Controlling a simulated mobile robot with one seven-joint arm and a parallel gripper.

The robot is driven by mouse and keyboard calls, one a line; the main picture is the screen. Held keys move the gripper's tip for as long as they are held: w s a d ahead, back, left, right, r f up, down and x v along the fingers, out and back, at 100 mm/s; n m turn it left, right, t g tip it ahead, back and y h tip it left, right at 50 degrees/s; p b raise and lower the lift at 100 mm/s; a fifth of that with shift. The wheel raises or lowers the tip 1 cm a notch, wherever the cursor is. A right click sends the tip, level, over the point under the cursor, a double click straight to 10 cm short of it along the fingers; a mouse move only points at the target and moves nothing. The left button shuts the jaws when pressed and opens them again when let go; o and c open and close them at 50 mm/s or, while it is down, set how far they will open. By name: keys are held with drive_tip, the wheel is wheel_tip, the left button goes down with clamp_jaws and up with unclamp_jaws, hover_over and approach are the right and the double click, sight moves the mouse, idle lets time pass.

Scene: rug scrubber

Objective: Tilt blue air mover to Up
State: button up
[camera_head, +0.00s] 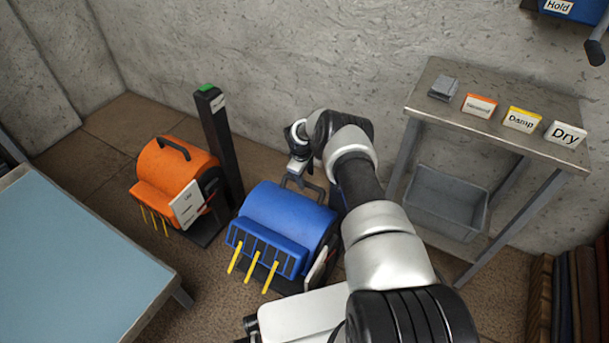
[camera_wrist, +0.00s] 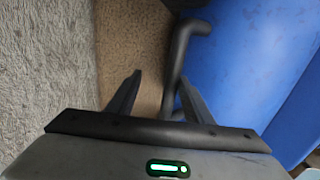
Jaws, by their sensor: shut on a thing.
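The blue air mover (camera_head: 283,219) stands on the floor in the middle of the head view, with yellow strips at its front grille. Its blue body fills the right of the wrist view (camera_wrist: 250,60). Its dark bar handle (camera_wrist: 176,62) runs between my two fingers in the wrist view. My gripper (camera_wrist: 160,85) is shut on this handle, at the back upper side of the air mover. In the head view my gripper (camera_head: 295,172) is small and partly hidden by my wrist. A pale label on the air mover's right side is mostly covered by my arm.
An orange air mover (camera_head: 178,172) and a black post (camera_head: 220,145) with a green top stand to the left. A metal table (camera_head: 440,105) with labelled cards and a grey bin (camera_head: 445,203) stands right. A blue-topped table (camera_head: 65,265) is at the left front.

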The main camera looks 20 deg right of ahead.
wheel_tip(320, 180, up, 17)
drive_tip(key=s+a+p, duration=0.2)
drive_tip(key=p, duration=0.3)
drive_tip(key=shift+s+a, duration=0.15)
drive_tip(key=shift+s, duration=0.05)
